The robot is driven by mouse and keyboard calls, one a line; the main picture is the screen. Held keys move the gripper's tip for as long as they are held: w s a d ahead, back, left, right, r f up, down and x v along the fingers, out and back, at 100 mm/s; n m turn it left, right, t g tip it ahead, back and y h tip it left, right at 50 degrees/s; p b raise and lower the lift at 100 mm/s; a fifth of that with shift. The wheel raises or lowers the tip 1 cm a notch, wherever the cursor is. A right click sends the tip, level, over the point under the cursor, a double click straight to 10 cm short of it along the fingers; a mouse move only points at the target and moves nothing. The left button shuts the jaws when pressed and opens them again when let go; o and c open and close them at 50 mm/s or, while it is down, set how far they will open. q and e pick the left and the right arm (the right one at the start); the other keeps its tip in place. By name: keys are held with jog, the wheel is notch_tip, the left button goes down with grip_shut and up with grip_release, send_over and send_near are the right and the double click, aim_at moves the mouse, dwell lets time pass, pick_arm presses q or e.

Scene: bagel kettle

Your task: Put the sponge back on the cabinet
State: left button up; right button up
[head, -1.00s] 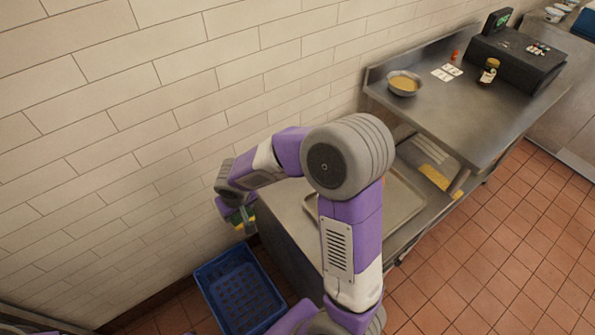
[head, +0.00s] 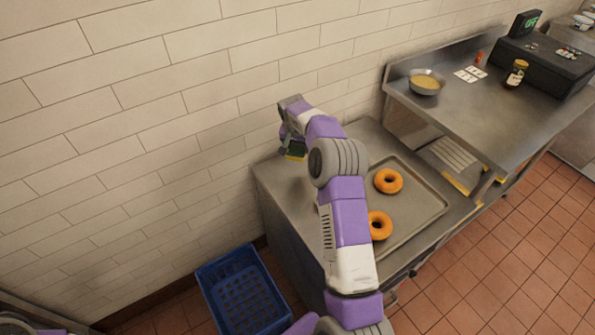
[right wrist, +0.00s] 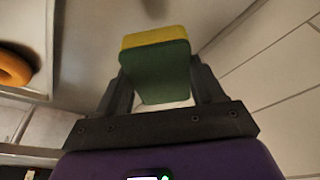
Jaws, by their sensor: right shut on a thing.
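The sponge (right wrist: 157,72), yellow with a green scouring side, is held between the two fingers of my right gripper (right wrist: 160,88) in the right wrist view. I see no contact between sponge and cabinet top. My left gripper is not in view.
A tray (head: 425,222) with two bagels (head: 388,181) lies on the cabinet top, partly behind my right arm. A blue crate (head: 243,290) stands on the floor left of the cabinet. A higher steel table (head: 460,110) holds a bowl (head: 426,82) and a jar (head: 516,73).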

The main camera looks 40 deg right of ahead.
aim_at(295, 152)
notch_tip(295, 152, down, 10)
jog(key=shift+r+b, duration=0.25)
jog(key=shift+b, duration=0.9)
jog(key=shift+f, duration=0.15)
jog(key=o, duration=1)
jog(key=shift+r, duration=0.25)
jog(key=p+v, duration=0.2)
jog(key=v, duration=1)
jog(key=shift+s+f+p, duration=0.1)
jog(key=shift+p, duration=0.2)
